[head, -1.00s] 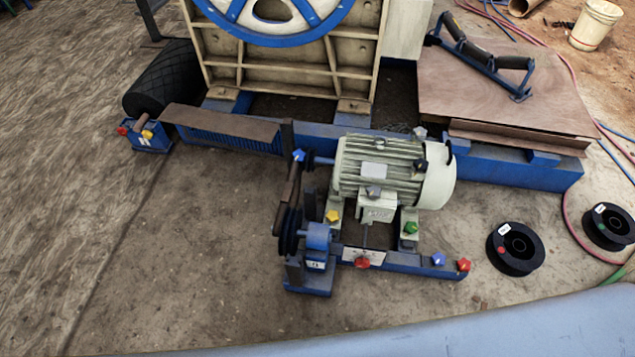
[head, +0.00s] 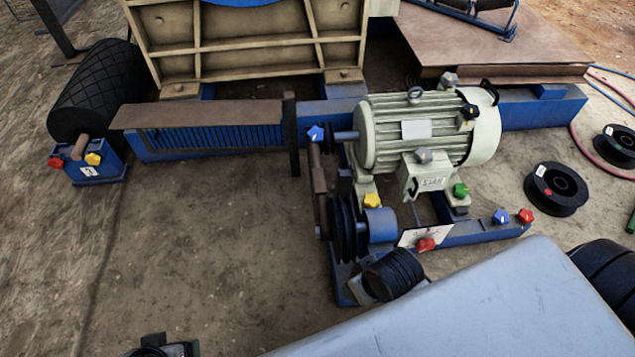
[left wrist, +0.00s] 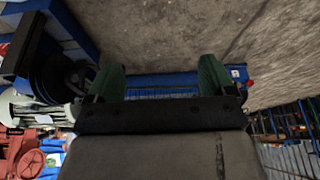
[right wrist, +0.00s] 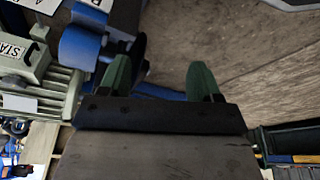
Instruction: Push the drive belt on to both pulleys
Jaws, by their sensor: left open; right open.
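The pale motor (head: 410,135) lies on a blue frame, its shaft toward the left. A dark grooved pulley (head: 345,228) stands below the shaft, beside a blue hub (head: 381,225). A narrow brown strip (head: 319,190) runs between shaft end and pulley; I cannot tell whether it is the belt. No belt loop is clearly visible. My left gripper (left wrist: 160,78) is open and empty, with dark wheel-like parts (left wrist: 50,75) to its left. My right gripper (right wrist: 160,78) is open over the ground, with the blue hub (right wrist: 80,48) to its left. Contact cannot be told.
A blue rail (head: 215,145) runs behind the motor. A dark upright post (head: 291,133) stands left of the shaft. A blue box with red and yellow knobs (head: 88,170) is at left. Black spools (head: 556,188) lie at right. The ground left of the pulley is clear.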

